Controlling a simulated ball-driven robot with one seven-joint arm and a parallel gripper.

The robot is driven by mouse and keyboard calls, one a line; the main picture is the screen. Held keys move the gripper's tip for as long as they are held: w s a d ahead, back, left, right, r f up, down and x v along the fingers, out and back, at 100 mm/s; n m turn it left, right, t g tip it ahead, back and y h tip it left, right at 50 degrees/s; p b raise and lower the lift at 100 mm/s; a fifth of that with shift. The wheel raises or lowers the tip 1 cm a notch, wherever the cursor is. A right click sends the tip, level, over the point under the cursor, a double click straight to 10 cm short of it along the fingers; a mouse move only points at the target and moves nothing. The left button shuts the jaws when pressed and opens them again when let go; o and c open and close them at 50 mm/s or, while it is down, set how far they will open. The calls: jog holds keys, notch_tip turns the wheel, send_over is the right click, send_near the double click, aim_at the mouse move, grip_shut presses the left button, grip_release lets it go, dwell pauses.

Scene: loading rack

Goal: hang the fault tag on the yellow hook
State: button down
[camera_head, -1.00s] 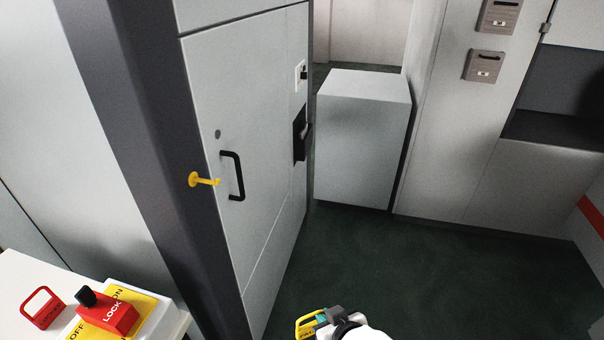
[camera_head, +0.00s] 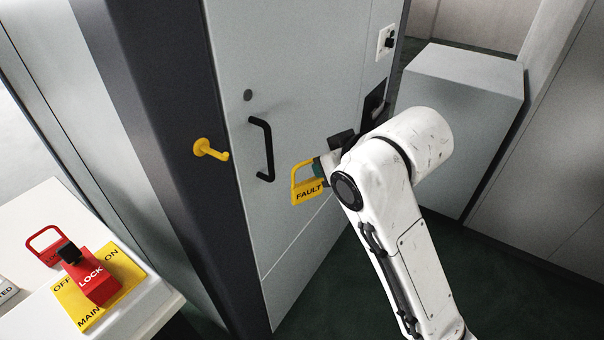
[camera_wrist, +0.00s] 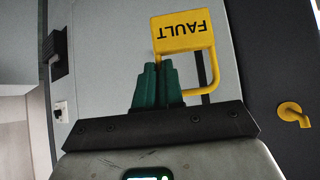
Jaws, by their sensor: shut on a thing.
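The yellow fault tag (camera_head: 307,190) has a plate marked FAULT and an open loop above it. My gripper (camera_head: 318,170) is shut on the side of the tag's loop and holds it in the air before the grey cabinet door. In the wrist view the tag (camera_wrist: 183,32) appears upside down, and the green fingers (camera_wrist: 157,85) close on its frame. The yellow hook (camera_head: 212,150) sticks out from the dark cabinet post, left of the tag and a little higher. The hook also shows at the right of the wrist view (camera_wrist: 292,113). Tag and hook are apart.
A black door handle (camera_head: 264,150) stands out between the hook and the tag. A white table (camera_head: 38,212) at lower left carries a red lock switch (camera_head: 92,277) and a red tag (camera_head: 46,243). A grey box cabinet (camera_head: 460,100) stands behind my arm.

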jog(key=s+a+r+n+g+y+b, duration=0.4)
jog(key=s+a+r+n+b, duration=0.1)
jog(key=s+r+n+b, duration=0.1)
notch_tip(320, 180, up, 2)
jog(key=s+n, duration=0.1)
jog(key=s, duration=0.1)
jog(key=shift+s+r, duration=0.2)
jog(key=shift+s, duration=0.1)
jog(key=shift+r, duration=0.15)
jog(key=w+a+p, duration=0.1)
jog(key=w+a, duration=0.1)
jog(key=a, duration=0.1)
jog(key=w+a+f+p, duration=0.1)
jog(key=w+a, duration=0.2)
jog(key=w+a+f+p, duration=0.1)
jog(key=w+a, duration=0.2)
jog(key=a, duration=0.1)
jog(key=shift+a+f+p, duration=0.1)
jog(key=shift+f+p, duration=0.1)
jog(key=shift+p, duration=0.15)
dwell(1.2)
jog(key=shift+f, duration=0.1)
dwell(0.6)
